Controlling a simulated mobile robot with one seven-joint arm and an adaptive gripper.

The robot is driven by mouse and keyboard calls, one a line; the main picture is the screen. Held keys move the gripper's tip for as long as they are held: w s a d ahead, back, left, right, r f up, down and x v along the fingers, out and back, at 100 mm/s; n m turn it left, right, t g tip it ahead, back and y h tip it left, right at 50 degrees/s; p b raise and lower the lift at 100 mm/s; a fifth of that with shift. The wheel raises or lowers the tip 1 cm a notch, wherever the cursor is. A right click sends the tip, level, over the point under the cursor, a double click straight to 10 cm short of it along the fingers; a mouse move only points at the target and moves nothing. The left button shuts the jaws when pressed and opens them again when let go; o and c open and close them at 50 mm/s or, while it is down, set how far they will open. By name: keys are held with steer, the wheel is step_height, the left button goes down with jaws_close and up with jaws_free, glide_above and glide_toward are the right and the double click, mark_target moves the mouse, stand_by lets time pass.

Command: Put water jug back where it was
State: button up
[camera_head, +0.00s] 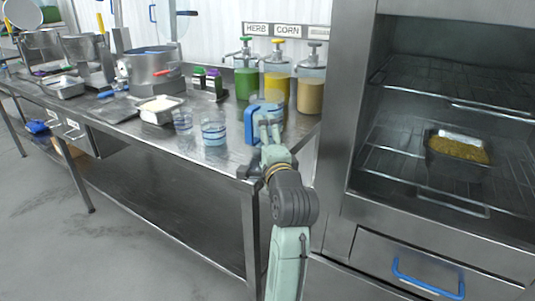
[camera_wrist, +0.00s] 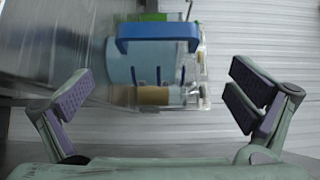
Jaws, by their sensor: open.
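The water jug (camera_head: 250,124), with a blue handle, stands near the right end of the steel counter, partly hidden behind my gripper (camera_head: 267,124). In the wrist view the jug (camera_wrist: 140,66) is upper centre, showing pale blue contents and its blue handle. My gripper (camera_wrist: 160,80) is open there, with its fingers spread to either side of the jug's lower part and nothing seen between the pads. Whether a finger touches the jug cannot be told.
Green (camera_head: 246,80), yellow (camera_head: 277,83) and tan (camera_head: 310,92) pump dispensers stand behind the jug. Clear blue-marked cups (camera_head: 214,131) and a metal pan (camera_head: 160,117) are to its left. A steel oven rack (camera_head: 450,103) holding a filled tray (camera_head: 440,163) stands right.

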steer(key=s, duration=0.4)
steer(key=shift+d, duration=0.3)
